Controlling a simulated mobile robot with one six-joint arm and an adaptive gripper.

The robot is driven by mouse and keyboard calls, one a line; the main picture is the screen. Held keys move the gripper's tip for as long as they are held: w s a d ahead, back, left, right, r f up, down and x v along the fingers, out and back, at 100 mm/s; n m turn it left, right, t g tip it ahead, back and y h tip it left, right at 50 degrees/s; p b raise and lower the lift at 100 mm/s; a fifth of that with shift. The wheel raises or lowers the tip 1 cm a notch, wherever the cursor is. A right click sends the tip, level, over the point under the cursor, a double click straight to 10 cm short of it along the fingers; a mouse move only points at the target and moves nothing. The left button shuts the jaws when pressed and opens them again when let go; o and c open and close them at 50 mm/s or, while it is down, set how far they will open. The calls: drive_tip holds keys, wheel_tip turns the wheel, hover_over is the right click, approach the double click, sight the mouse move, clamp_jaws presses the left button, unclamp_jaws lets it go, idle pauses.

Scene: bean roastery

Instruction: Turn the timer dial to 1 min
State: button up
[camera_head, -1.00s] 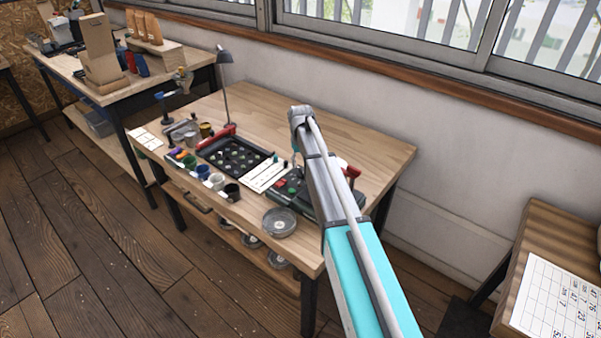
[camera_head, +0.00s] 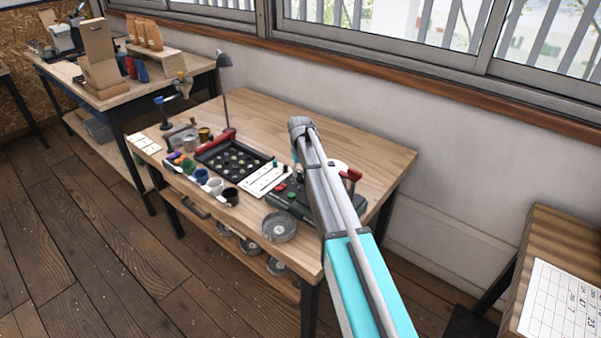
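A dark green device (camera_head: 291,205) with red and green buttons stands at the front right of the wooden table. Part of a white round face (camera_head: 338,165) and a red handle (camera_head: 351,174) show just behind and right of my arm. I cannot tell a timer dial or its setting, as my arm covers much of the device. My arm reaches from the lower right over the device. My gripper is hidden behind the arm's end, so its fingers do not show.
A white card (camera_head: 263,180), a black tray (camera_head: 215,164) and several small cups (camera_head: 215,186) lie left of the device. A round metal dish (camera_head: 279,227) sits at the front edge. The table's back right (camera_head: 370,140) is clear. A lamp (camera_head: 226,95) stands at the back left.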

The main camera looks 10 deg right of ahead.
clamp_jaws()
drive_tip(key=shift+m, duration=0.5)
drive_tip(key=m, duration=0.3)
drive_tip(key=shift+d, duration=0.2)
drive_tip(key=shift+d+m, duration=0.2)
drive_tip(key=shift+m, duration=1.8)
drive_tip(key=shift+s, duration=0.1)
drive_tip(key=shift+o, duration=1.7)
unclamp_jaws()
drive_tip(key=shift+n, duration=0.4)
